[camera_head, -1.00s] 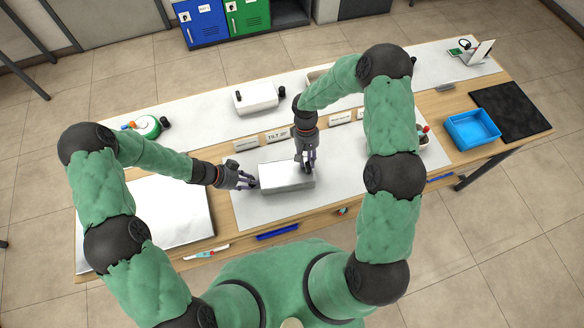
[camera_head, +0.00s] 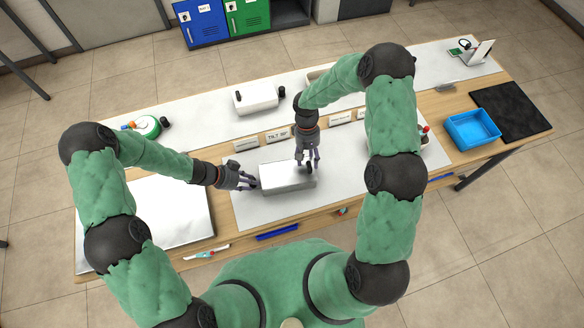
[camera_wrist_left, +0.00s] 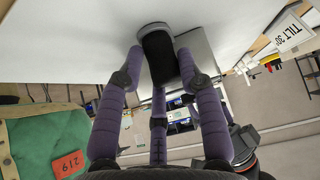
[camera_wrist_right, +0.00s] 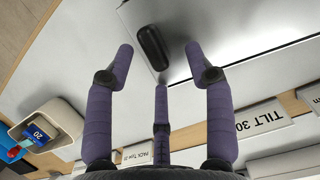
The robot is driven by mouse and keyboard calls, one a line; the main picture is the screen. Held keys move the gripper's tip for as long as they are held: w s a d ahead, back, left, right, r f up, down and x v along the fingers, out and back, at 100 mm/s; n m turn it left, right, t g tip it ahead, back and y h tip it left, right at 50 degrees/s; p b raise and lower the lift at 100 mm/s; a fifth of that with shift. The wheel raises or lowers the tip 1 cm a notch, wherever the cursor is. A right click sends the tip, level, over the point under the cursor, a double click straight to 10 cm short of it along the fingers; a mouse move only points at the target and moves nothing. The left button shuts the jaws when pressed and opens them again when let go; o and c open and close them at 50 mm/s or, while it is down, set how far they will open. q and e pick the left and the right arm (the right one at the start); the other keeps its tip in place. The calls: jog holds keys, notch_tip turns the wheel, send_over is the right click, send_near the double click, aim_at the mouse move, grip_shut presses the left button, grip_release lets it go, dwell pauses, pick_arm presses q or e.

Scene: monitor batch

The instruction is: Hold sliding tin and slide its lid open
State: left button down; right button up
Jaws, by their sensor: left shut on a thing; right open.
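The sliding tin (camera_head: 285,180) is a silver box lying on the light mat in the middle of the table. My left gripper (camera_head: 250,182) is at its left end, shut on a dark handle with a grey rim (camera_wrist_left: 160,52). The tin's metal body (camera_wrist_left: 203,62) shows behind that handle in the left wrist view. My right gripper (camera_head: 308,166) is above the tin's right part, fingers spread. In the right wrist view a black knob (camera_wrist_right: 153,46) on the silver lid (camera_wrist_right: 235,45) sits between the open fingers, apart from them. I cannot tell how far the lid is open.
Signs, one reading TILT 30° (camera_head: 277,134), stand behind the tin. A white box (camera_head: 256,98) with a black knob is farther back. A blue tray (camera_head: 472,129) and black mat (camera_head: 510,110) lie right. A pale panel (camera_head: 165,215) lies left.

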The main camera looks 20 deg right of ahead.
jog(key=v, duration=1.1)
jog(key=shift+r, duration=0.2)
jog(key=shift+w, duration=0.1)
jog(key=c, duration=0.4)
jog(key=shift+m, duration=0.4)
jog(key=shift+s+a+r+x, duration=0.1)
jog(key=shift+s+x, duration=0.15)
jog(key=shift+x, duration=1.9)
jog(key=shift+s+a+r+x, duration=0.15)
jog(key=shift+s+x, duration=0.15)
jog(key=shift+x, duration=1.8)
jog(key=shift+s+a+x, duration=0.1)
jog(key=shift+s+x, duration=0.15)
jog(key=shift+x, duration=1.9)
jog(key=c, duration=0.7)
